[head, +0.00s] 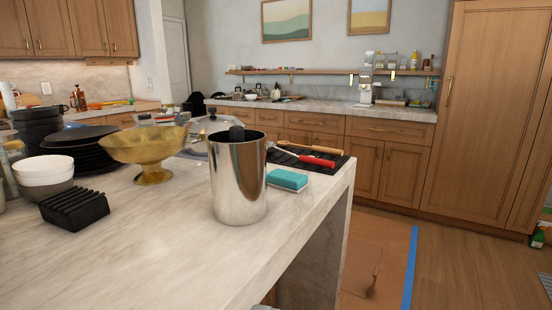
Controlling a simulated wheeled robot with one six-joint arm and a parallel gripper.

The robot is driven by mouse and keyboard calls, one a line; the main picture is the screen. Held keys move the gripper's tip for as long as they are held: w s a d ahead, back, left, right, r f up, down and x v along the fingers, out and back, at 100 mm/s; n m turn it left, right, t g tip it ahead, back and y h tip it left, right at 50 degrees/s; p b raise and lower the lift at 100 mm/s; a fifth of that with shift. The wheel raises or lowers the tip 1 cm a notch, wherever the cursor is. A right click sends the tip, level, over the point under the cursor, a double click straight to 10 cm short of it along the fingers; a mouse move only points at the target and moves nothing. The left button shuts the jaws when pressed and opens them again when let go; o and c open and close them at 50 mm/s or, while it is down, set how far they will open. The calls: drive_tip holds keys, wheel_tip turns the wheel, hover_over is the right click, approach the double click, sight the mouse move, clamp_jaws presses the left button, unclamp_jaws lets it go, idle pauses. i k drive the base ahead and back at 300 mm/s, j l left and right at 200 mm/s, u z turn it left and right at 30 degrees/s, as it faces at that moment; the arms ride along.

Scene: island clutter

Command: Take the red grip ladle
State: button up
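A utensil with a red grip (312,159) lies on a black slatted rack or mat (336,165) near the far right corner of the marble island. A thin metal shaft runs from the grip to the left; its end is partly hidden behind a steel canister, so I cannot see a ladle bowl. A black-handled utensil lies beside it on the rack.
A tall steel canister (238,180) and a teal sponge (287,179) stand in front of the rack. A gold footed bowl (152,146), white bowls (45,168), black plates (88,152) and a black slatted block (74,208) crowd the left. The island's front is clear; floor is open at right.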

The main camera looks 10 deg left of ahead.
sight(292, 155)
drive_tip(key=i+j, duration=0.15)
drive_tip(key=i, duration=0.35)
drive_tip(key=i+j, duration=0.15)
drive_tip(key=i, duration=0.4)
drive_tip(key=u, duration=0.05)
